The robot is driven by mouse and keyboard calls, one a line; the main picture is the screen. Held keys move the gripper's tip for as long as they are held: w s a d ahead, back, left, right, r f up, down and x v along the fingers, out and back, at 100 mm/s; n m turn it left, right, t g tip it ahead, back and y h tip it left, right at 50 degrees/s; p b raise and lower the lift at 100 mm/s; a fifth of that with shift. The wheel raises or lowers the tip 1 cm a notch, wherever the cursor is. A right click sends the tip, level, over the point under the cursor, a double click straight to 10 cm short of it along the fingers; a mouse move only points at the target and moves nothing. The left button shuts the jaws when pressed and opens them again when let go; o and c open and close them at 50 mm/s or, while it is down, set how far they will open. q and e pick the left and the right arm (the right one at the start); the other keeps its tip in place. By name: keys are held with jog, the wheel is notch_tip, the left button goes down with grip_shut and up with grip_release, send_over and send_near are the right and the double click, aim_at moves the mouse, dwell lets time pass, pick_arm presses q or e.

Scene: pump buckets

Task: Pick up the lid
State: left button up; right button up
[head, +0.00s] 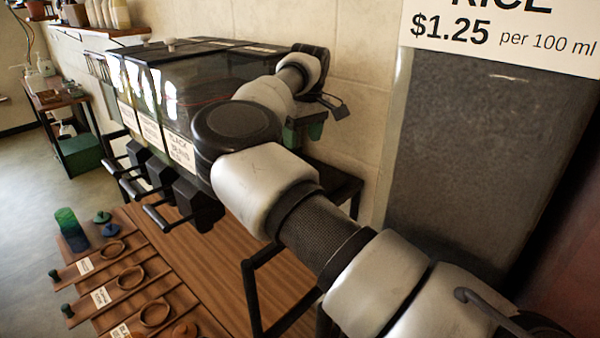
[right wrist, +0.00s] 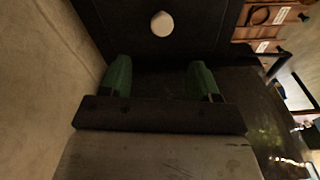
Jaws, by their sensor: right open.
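A dark flat lid with a pale round knob (right wrist: 162,23) lies ahead of my right gripper (right wrist: 160,72) in the right wrist view. The gripper's two green fingers are spread wide, with nothing between them. The knob is beyond the fingertips and apart from them. In the head view my right gripper (head: 305,128) shows only in part, behind the forearm, near the wall at the back of the dispensers. A pale knob (head: 171,43) shows there on a dispenser's top; I cannot tell whether it is the same one. My left gripper is out of view.
Clear-sided dispensers (head: 185,90) with black handles stand along the wall. A RICE price sign (head: 500,40) hangs at the right.

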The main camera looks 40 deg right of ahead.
jog(key=shift+w+d+f, duration=0.2)
jog(key=shift+w+f, duration=0.05)
jog(key=shift+s+a+f+b, duration=0.15)
jog(key=shift+f+b, duration=0.2)
jog(key=shift+b, duration=0.25)
jog(key=f+b, duration=0.1)
jog(key=s+a+f+b, duration=0.1)
jog(key=shift+a+f, duration=0.15)
jog(key=shift+f, duration=0.25)
jog(key=shift+w+f+b, duration=0.1)
jog(key=shift+f+b, duration=0.2)
jog(key=shift+b, duration=0.05)
jog(key=f+b, duration=0.1)
jog(key=f, duration=0.1)
jog(key=d+f+b, duration=0.1)
jog(key=f+b, duration=0.1)
jog(key=shift+w+f, duration=0.2)
jog(key=shift+f, duration=0.05)
jog(key=shift+a+f+b, duration=0.1)
jog(key=shift+f+b, duration=0.2)
jog(key=shift+b, duration=0.05)
jog(key=shift+w, duration=0.1)
jog(key=c, duration=0.5)
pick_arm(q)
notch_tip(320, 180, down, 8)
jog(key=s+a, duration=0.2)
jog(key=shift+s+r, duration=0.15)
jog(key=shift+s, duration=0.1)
pick_arm(e)
jog(key=c, duration=0.5)
